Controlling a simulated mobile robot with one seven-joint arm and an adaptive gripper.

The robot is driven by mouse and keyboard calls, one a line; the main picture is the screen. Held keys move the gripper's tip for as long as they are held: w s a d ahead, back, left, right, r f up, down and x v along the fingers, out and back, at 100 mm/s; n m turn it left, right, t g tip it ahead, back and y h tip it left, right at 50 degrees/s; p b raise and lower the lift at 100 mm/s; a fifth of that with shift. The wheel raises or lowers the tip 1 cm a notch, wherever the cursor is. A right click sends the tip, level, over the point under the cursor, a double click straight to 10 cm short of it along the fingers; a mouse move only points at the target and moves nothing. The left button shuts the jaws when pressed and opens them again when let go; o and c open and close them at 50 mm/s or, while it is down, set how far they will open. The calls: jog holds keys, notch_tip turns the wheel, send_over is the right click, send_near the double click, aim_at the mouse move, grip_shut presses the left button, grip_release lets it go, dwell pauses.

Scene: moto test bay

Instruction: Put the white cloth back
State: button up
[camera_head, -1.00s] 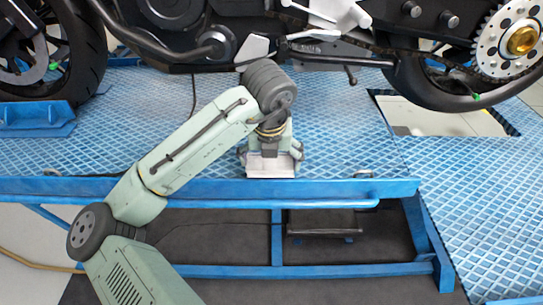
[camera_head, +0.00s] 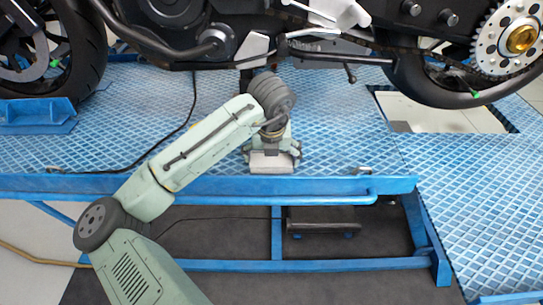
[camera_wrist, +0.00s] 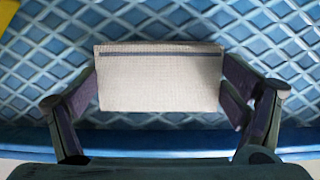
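The white cloth (camera_wrist: 160,82) is a flat-faced, pale folded block with a dark stripe along its far edge. In the wrist view it sits between the two fingers of my gripper (camera_wrist: 160,95), which meet its left and right ends. In the head view my gripper (camera_head: 271,155) points down with the cloth (camera_head: 271,163) between its fingertips, near the front edge of the blue platform (camera_head: 330,150). I cannot tell whether the cloth touches the deck or hangs just above it. The arm hides part of the deck behind it.
A motorcycle (camera_head: 300,25) stands over the platform, its underside close above my wrist. A blue rail (camera_head: 270,199) runs along the front edge. A dark cable (camera_head: 160,145) lies to the left. The deck right of my gripper is clear up to a rectangular opening (camera_head: 440,115).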

jog(key=shift+o, duration=1)
jog(key=shift+r, duration=0.2)
jog(key=v, duration=1.2)
jog(key=shift+b, duration=0.45)
